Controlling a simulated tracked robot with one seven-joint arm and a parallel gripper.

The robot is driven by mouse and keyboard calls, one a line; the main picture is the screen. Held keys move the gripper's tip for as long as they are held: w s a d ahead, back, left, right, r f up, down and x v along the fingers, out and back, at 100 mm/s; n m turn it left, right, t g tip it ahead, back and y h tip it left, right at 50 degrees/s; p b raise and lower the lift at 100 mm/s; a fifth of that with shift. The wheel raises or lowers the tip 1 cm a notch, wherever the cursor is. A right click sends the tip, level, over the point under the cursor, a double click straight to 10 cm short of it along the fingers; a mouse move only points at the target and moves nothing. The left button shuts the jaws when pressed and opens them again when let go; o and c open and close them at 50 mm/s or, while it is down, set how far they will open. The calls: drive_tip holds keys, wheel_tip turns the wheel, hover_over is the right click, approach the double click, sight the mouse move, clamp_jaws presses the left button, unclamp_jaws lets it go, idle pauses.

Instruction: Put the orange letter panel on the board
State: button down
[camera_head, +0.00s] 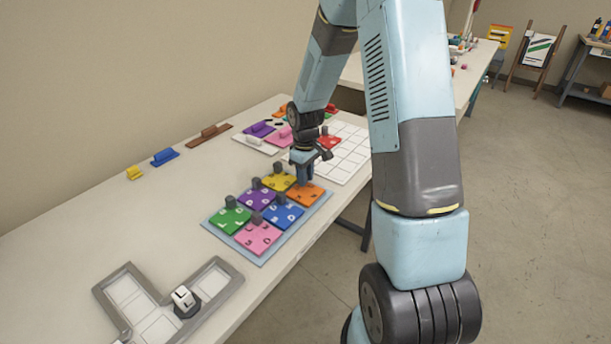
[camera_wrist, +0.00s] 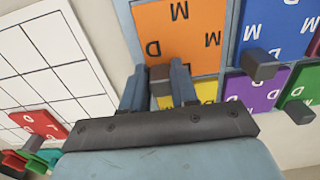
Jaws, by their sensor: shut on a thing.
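The orange letter panel (camera_head: 307,194) lies at the far right corner of a light blue tray (camera_head: 262,262), beside the yellow and blue panels. In the wrist view the orange panel (camera_wrist: 178,35) shows dark letters, and its dark knob (camera_wrist: 160,80) sits between my two fingers. My gripper (camera_head: 305,174) points down over this panel and is shut on its knob. It also shows in the wrist view (camera_wrist: 159,88). The white gridded board (camera_head: 347,157) lies beyond the tray; in the wrist view it is at left (camera_wrist: 50,70). A red panel (camera_wrist: 38,124) sits on it.
Green (camera_head: 230,220), pink (camera_head: 258,238), blue (camera_head: 284,213), purple (camera_head: 257,197) and yellow (camera_head: 279,182) panels share the tray. A grey L-shaped frame (camera_head: 212,270) is at the near end. Most board squares are bare. My arm covers part of the table's right side.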

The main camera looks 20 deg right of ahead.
drive_tip(key=c, duration=0.9)
unclamp_jaws()
drive_tip(key=shift+o, duration=0.2)
drive_tip(key=s+r+m+t, duration=0.1)
drive_tip(key=s+r, duration=0.2)
drive_tip(key=r, duration=0.8)
drive_tip(key=s+r+m+t, duration=0.1)
drive_tip(key=s+r, duration=0.3)
drive_tip(key=r, duration=0.7)
drive_tip(key=s+r+m+t, duration=0.1)
drive_tip(key=s+r, duration=0.4)
drive_tip(key=s, duration=0.5)
drive_tip(key=s+r+m+t, duration=0.2)
drive_tip(key=s+r+m, duration=0.2)
drive_tip(key=s, duration=0.7)
drive_tip(key=shift+s+r+t, duration=0.15)
drive_tip(key=shift+r+t, duration=0.15)
drive_tip(key=shift+r, duration=0.25)
